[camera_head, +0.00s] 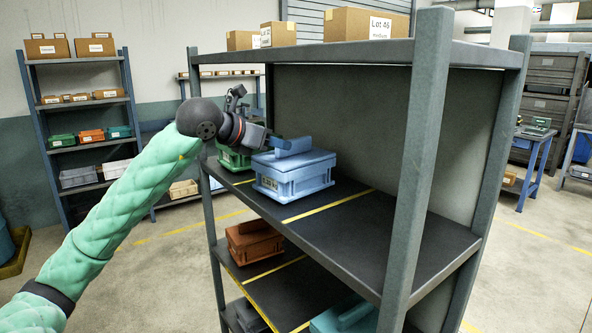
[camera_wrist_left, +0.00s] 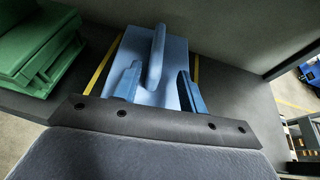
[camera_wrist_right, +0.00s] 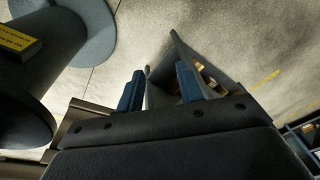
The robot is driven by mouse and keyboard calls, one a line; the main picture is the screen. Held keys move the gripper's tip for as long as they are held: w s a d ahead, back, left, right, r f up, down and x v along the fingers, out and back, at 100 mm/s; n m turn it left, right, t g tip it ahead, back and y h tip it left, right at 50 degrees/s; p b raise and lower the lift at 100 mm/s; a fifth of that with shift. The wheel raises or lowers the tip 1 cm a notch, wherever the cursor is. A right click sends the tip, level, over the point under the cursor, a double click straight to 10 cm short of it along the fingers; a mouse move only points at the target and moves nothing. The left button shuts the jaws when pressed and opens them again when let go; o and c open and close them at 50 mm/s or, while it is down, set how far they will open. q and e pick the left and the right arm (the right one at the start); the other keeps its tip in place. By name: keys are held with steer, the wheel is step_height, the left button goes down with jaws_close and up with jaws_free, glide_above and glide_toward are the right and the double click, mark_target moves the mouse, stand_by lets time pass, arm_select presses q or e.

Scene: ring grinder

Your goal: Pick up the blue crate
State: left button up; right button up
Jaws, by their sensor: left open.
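The blue crate (camera_head: 293,180) stands upright on the upper shelf, with a label on its front and a raised bar handle (camera_head: 293,147) on its lid. My left gripper (camera_head: 272,141) is at the crate's left side, close to the handle. In the left wrist view, my left gripper (camera_wrist_left: 157,88) is open, and the handle (camera_wrist_left: 157,55) runs toward the gap between its fingers; contact cannot be told. My right gripper (camera_wrist_right: 158,88) shows only in the right wrist view, with its fingers apart and nothing between them, away from the crate.
A green crate (camera_head: 232,160) stands left of the blue one. The shelf (camera_head: 390,235) is bare to the right. A shelf post (camera_head: 415,170) rises in front. An orange crate (camera_head: 253,243) and a teal crate (camera_head: 340,318) sit lower. Cardboard boxes (camera_head: 365,24) are on top.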

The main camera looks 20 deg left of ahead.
mark_target(289, 155)
arm_select(q)
steer(key=shift+w+d+f, duration=0.1)
steer(key=shift+w+d, duration=0.1)
steer(key=shift+w, duration=0.25)
steer(key=p+x, duration=0.1)
steer(key=x, duration=0.1)
steer(key=p+x, duration=0.2)
steer(key=x, duration=0.1)
steer(key=shift+w+a, duration=0.2)
steer(key=shift+a, duration=0.05)
arm_select(e)
step_height(289, 155, down, 14)
steer(key=shift+d, duration=0.3)
arm_select(q)
steer(key=shift+r, duration=0.2)
arm_select(e)
steer(key=shift+s+r, duration=0.1)
steer(key=shift+s, duration=0.05)
arm_select(q)
jaws_close()
